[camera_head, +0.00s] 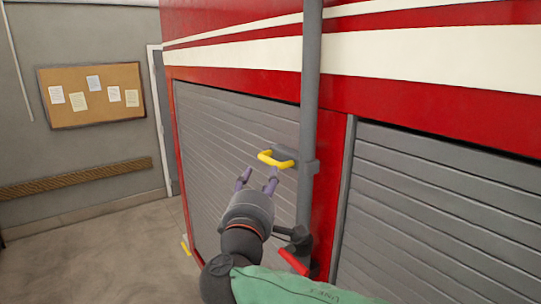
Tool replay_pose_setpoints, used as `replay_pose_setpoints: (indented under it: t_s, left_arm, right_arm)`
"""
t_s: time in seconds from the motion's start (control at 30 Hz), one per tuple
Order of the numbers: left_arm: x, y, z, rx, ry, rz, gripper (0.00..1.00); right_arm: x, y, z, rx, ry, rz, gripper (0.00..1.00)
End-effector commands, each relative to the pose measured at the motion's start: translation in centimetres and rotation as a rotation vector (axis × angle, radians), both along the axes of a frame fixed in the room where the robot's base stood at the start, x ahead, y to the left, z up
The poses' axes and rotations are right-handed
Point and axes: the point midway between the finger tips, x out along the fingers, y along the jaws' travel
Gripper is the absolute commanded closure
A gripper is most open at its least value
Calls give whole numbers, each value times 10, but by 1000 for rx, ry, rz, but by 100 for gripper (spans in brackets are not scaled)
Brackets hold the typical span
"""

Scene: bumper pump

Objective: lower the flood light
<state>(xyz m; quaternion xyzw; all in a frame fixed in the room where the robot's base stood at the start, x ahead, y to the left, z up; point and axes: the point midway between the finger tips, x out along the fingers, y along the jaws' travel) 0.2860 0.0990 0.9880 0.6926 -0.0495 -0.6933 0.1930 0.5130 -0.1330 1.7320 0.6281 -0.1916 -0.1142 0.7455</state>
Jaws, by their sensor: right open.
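A grey vertical pole (310,100) runs up the side of the red and white truck and leaves the top of the view. The flood light itself is not in view. A yellow handle (275,159) on a grey bracket sticks out from the pole to the left. A red lever (293,262) on a dark clamp sits lower on the pole. My right gripper (257,178) is open and empty, its fingers pointing up just below the yellow handle. Whether a fingertip touches the handle I cannot tell. My left gripper is not in view.
Grey roller shutters (430,215) lie on both sides of the pole in the red truck body. A cork board (92,95) with several papers hangs on the left wall above a wooden rail (75,178). The floor (110,245) at left is clear.

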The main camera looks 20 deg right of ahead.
Motion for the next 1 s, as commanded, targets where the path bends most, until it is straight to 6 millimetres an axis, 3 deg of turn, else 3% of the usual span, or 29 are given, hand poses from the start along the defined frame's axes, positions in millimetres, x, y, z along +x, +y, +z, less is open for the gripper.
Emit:
replay_pose_setpoints:
  t_s: [0.5, 1.0]
  left_arm:
    - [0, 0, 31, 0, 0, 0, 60]
    - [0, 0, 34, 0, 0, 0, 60]
  right_arm:
    - [75, -35, 12, 1, 4, -1, 51]
    - [87, -40, 12, 2, 3, 2, 54]
